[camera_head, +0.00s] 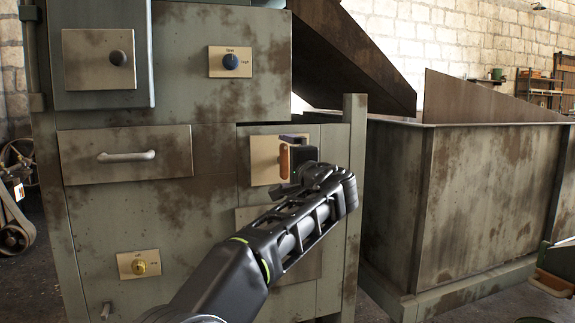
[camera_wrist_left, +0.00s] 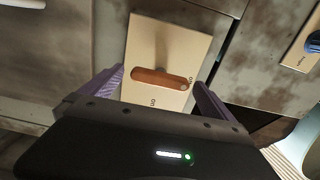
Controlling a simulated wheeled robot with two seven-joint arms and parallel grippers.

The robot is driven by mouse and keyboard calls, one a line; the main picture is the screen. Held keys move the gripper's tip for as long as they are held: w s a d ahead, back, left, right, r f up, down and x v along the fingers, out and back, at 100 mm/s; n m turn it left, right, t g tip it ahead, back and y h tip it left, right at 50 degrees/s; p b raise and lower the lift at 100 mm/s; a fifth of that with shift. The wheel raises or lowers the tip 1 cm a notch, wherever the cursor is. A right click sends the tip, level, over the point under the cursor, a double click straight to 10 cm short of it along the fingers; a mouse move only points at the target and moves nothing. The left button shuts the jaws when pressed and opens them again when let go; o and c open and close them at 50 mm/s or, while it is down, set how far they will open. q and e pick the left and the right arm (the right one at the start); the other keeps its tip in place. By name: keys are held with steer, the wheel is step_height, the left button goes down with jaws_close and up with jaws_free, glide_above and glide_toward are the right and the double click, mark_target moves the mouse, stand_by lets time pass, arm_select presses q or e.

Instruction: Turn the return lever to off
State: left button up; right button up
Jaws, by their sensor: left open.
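The return lever is an orange-brown bar (camera_head: 285,160) on a tan plate (camera_head: 260,160) on the machine's front. It stands about upright in the head view. In the left wrist view the lever (camera_wrist_left: 160,79) lies across its plate (camera_wrist_left: 160,42), with its rounded end near a small label at the right edge. Another small label sits below it; I cannot read either surely. My left gripper (camera_head: 297,150) is open at the plate, and its two purple fingers (camera_wrist_left: 157,84) show on either side of the lever. Contact cannot be told. My right gripper is not in view.
Around the plate are a drawer with a pale handle (camera_head: 126,156), a blue dial (camera_head: 230,61), a yellow knob (camera_head: 139,267) and a dark-knobbed door (camera_head: 117,58). A post (camera_head: 353,205) stands right of the lever plate. A large metal bin (camera_head: 480,200) is farther right.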

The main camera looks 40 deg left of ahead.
arm_select(q)
steer(key=v, duration=0.7)
steer(key=shift+s+d, duration=0.25)
steer(key=shift+d, duration=0.1)
